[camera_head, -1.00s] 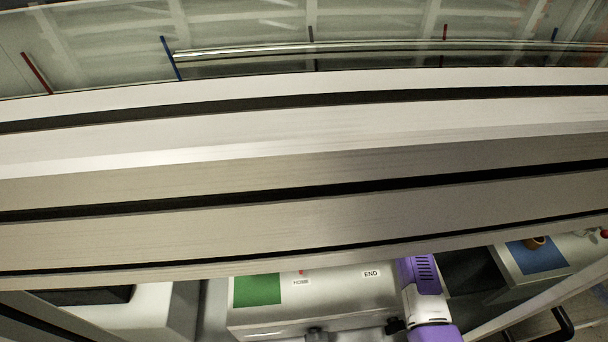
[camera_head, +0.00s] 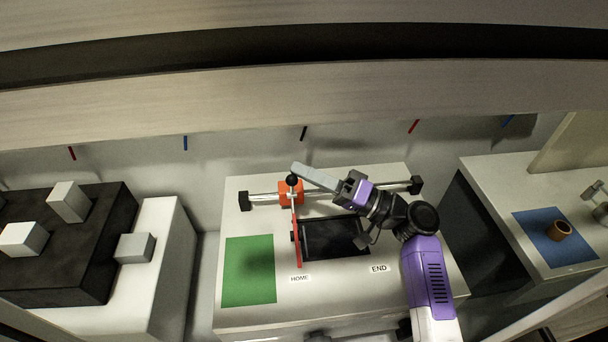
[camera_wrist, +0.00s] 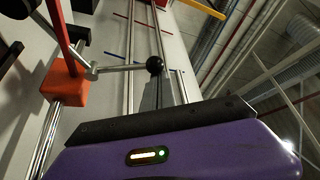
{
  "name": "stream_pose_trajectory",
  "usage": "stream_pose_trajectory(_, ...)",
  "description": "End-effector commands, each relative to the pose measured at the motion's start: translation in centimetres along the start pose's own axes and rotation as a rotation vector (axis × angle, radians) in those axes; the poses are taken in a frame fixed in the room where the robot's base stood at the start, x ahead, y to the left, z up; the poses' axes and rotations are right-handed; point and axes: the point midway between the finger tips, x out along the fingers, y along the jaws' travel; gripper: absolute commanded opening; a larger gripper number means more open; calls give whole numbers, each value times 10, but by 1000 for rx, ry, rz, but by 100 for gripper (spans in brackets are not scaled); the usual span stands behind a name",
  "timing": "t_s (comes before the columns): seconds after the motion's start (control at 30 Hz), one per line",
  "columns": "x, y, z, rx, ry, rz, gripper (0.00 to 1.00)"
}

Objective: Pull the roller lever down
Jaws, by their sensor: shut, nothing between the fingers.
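The roller lever's thin metal arm ends in a black ball knob (camera_head: 292,180), which also shows in the wrist view (camera_wrist: 155,65). The arm joins an orange block (camera_head: 287,196) on a horizontal metal rail; the block also shows in the wrist view (camera_wrist: 66,80). A red bar (camera_head: 299,250) runs from the block toward the front. My gripper (camera_head: 300,168) is shut and empty, its grey fingers pointing left, with their tip by the knob. In the wrist view the fingers lie close to the knob, partly hidden by my wrist. I cannot tell whether they touch.
A dark plate (camera_head: 335,238), a green patch (camera_head: 249,272) and HOME (camera_head: 299,279) and END (camera_head: 379,268) labels are on the grey housing. Grey blocks (camera_head: 68,201) stand at left. A beam (camera_head: 300,100) crosses above.

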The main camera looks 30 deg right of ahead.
Motion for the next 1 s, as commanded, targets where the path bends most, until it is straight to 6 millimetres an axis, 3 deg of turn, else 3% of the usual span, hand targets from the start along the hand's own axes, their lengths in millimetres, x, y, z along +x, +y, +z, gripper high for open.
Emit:
stream_pose_trajectory(0.87, -6, -3, 13, 6, -7, 1, 0)
stream_pose_trajectory(1.0, -14, -2, 13, 7, -6, 3, 0)
